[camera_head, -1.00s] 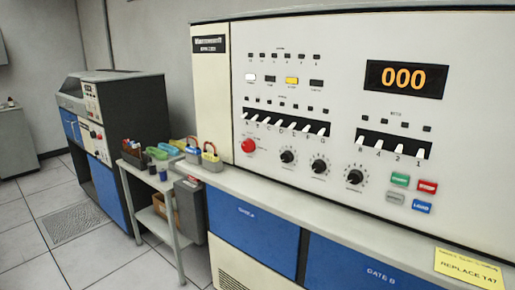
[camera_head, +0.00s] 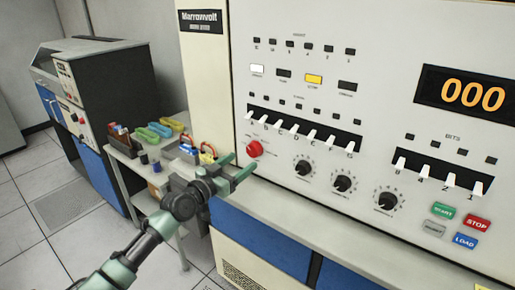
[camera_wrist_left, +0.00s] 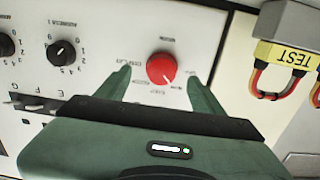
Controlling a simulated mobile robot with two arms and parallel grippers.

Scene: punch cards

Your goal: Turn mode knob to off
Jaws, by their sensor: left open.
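The mode knob is a round red knob (camera_head: 254,149) low on the left of the white control panel (camera_head: 380,130). My left gripper (camera_head: 238,172) is in front of the panel just below and left of the knob. In the left wrist view the red knob (camera_wrist_left: 161,68) sits between the two green fingertips (camera_wrist_left: 158,82), and the fingers are open with a gap on both sides. The panel labels around the knob appear upside down there, and some are too small to read. My right gripper is out of view.
Black knobs (camera_head: 343,182) stand in a row right of the red knob, below white toggle switches (camera_head: 310,134). A small table (camera_head: 150,178) with coloured bins is left of the panel.

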